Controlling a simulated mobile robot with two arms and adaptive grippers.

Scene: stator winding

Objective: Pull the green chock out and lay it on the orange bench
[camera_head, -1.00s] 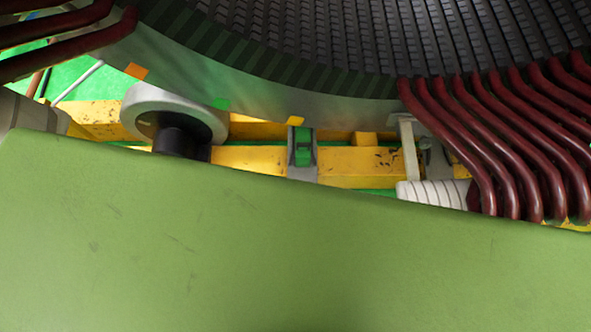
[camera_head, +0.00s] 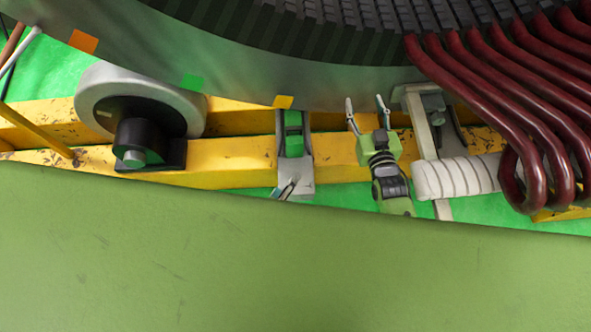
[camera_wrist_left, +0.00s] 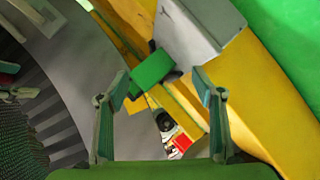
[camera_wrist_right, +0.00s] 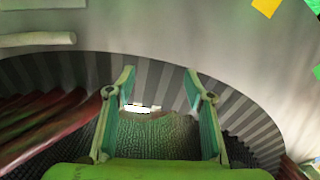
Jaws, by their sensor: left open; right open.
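The green chock (camera_head: 293,135) sits in a grey bracket (camera_head: 306,170) on the yellow beam, below the stator ring. My right gripper (camera_head: 367,104) is open and empty, right of the bracket, pointing up toward the ring. In the right wrist view its fingers (camera_wrist_right: 158,76) have nothing between them. I cannot identify an orange bench in these frames.
A grey roller (camera_head: 100,85) with a black hub stands left on the yellow beam (camera_head: 225,160). A white wrapped cylinder (camera_head: 455,178) and dark red coils (camera_head: 535,170) are close to the right. The stator ring (camera_head: 345,85) hangs above. A green surface (camera_head: 250,260) fills the foreground.

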